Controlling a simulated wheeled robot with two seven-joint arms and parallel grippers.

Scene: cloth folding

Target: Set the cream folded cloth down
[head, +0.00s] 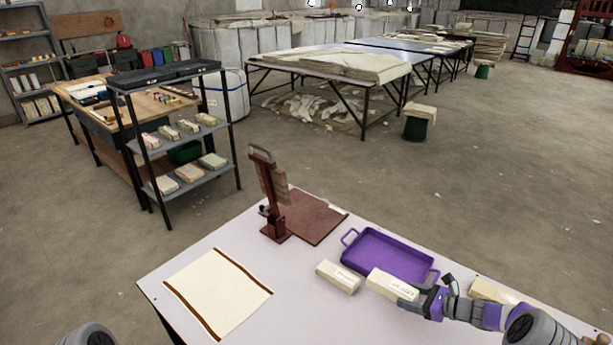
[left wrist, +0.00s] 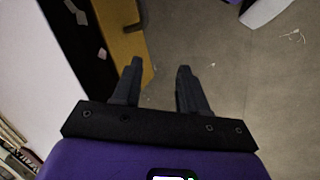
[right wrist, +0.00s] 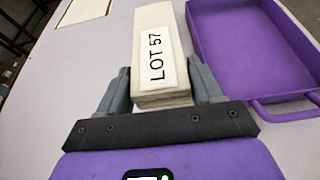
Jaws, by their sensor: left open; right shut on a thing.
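A cream folded cloth (head: 389,284) with a white label is between the fingers of my right gripper (head: 418,301), just in front of the purple tray. In the right wrist view the cloth (right wrist: 152,85) reads "LOT 57", and both fingers of the right gripper (right wrist: 160,88) close on its near end. I cannot tell whether it touches the table. A second cream folded cloth (head: 338,277) lies on the table to its left. My left gripper (left wrist: 158,85) is open and empty, with the floor visible beyond it.
The purple tray (head: 388,257) is empty. A flat cream cloth with brown stripes (head: 218,291) lies at the table's left. A dark red stand (head: 272,200) rises behind. Another cream bundle (head: 490,291) lies behind my right arm. White table (head: 300,318) is bare at the front.

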